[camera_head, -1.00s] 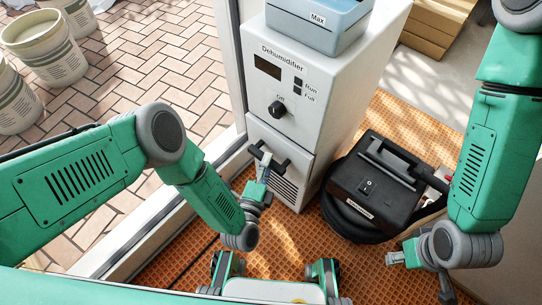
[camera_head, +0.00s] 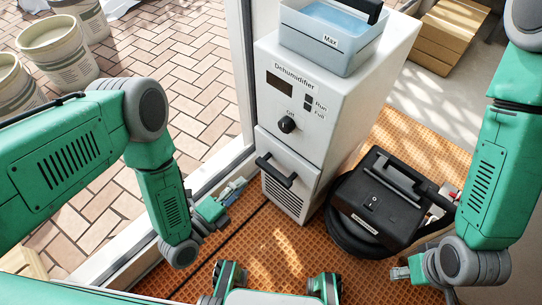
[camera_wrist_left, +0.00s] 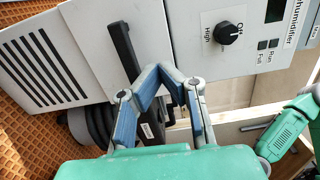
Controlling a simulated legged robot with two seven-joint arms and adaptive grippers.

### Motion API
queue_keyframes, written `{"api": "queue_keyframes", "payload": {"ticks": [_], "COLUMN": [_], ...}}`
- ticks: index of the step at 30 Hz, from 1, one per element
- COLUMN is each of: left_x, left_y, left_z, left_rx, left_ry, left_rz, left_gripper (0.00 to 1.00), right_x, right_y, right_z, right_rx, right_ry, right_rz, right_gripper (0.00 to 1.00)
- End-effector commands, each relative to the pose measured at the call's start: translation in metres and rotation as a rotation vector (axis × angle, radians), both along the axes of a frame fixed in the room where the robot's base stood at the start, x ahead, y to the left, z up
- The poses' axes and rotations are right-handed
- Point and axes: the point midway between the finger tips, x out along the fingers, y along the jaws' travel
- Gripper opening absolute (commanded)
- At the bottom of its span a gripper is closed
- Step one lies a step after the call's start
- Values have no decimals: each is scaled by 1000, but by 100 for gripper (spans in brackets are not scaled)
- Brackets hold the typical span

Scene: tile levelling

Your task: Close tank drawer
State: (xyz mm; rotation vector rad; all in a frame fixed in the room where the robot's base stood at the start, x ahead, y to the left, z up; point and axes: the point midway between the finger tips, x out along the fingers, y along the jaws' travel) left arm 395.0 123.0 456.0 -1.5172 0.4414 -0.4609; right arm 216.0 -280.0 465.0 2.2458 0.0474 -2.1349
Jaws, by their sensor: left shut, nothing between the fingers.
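The white dehumidifier (camera_head: 340,105) stands upright, with a lower drawer front (camera_head: 296,189) that has a black bar handle (camera_head: 277,173) and a slotted grille. The drawer front looks close to the body; I cannot tell if it is fully flush. A blue-grey tank (camera_head: 352,59) marked Max sits on top. My left gripper (camera_head: 235,189) is shut and empty, left of the handle and apart from it in the head view. My right gripper (camera_head: 402,272) is low at the right, holding nothing visible.
A black machine with a coiled hose (camera_head: 378,198) stands right of the dehumidifier on orange tiles. A door frame post (camera_head: 241,65) rises at its left. Buckets (camera_head: 56,50) stand outside on brick paving, and cardboard boxes (camera_head: 448,35) lie behind. The orange floor before the drawer is clear.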

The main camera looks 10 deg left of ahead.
Motion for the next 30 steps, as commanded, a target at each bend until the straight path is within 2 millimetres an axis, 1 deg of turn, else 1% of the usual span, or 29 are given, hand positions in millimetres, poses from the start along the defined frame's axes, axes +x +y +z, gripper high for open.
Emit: {"api": "queue_keyframes", "payload": {"ticks": [1, 2, 5, 8, 18, 21, 25, 30], "left_x": [-3, -3, 0, 12, 70, 85, 98, 106], "left_y": [8, 10, 9, 0, -42, -52, -62, -69], "left_z": [8, 11, 12, 10, 9, 9, 9, 11], "left_rx": [-1, -2, -6, -6, -6, -6, -5, -4], "left_ry": [8, 10, 14, 12, 10, 10, 12, 14], "left_rz": [-28, -40, -56, -55, -52, -51, -51, -51], "left_gripper": [0, 0, 0, 0, 0, 0, 0, 0], "right_x": [0, 0, 0, 0, -1, -1, -1, -1], "right_y": [0, 0, 0, 0, 0, 0, 0, 0], "right_z": [2, 2, -2, -8, -37, -45, -52, -55], "right_rx": [0, 0, 0, 0, 0, 0, 0, 0], "right_ry": [0, 0, 0, 1, 1, 1, 1, 1], "right_rz": [0, 0, 0, 0, 0, 0, 0, 0], "right_gripper": [40, 40, 40, 40, 40, 40, 40, 40]}}
